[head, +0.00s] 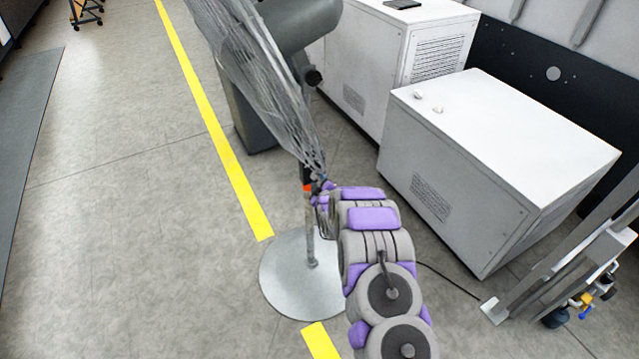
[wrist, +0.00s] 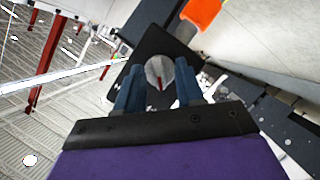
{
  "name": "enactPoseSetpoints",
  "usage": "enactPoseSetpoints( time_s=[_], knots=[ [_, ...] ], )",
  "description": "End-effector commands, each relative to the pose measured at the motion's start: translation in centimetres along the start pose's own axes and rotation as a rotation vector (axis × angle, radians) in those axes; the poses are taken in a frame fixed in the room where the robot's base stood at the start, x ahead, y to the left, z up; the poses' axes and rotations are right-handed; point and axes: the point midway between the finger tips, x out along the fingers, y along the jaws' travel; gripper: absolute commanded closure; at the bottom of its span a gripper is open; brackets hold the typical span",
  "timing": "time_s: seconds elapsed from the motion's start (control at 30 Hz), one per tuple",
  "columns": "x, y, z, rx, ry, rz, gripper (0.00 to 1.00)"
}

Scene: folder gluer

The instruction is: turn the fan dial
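The pedestal fan stands on a round metal base (head: 300,275) in the head view, its wire cage (head: 262,80) tilted above. My gripper (head: 322,187) is beside the fan's pole, near an orange part (head: 307,187); its fingers are hard to make out there. In the wrist view my gripper (wrist: 160,78) has two blue fingers standing apart. A round grey knob, which looks like the fan dial (wrist: 159,72), shows between them on a dark plate (wrist: 150,45). I cannot tell whether the fingers touch it. An orange piece (wrist: 203,12) shows above.
A white cabinet (head: 500,125) stands right of the fan, with another white cabinet (head: 385,50) behind it. A metal frame with coloured fittings (head: 585,300) is at the lower right. A yellow line (head: 205,110) crosses the floor. The floor on the left is open.

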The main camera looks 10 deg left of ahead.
Motion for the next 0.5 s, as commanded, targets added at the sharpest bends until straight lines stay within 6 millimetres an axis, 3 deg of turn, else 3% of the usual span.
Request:
enactPoseSetpoints(
  time_s=[0.07, 0.4, 0.5],
  knots=[
    [-0.01, 0.01, 0.02, 0.0, 0.0, 0.0, 0.67],
    [-0.01, -0.02, 0.04, 0.0, 0.0, 0.0, 0.99],
    [-0.02, -0.08, 0.06, 0.0, -0.001, -0.001, 1.0]
  ],
)
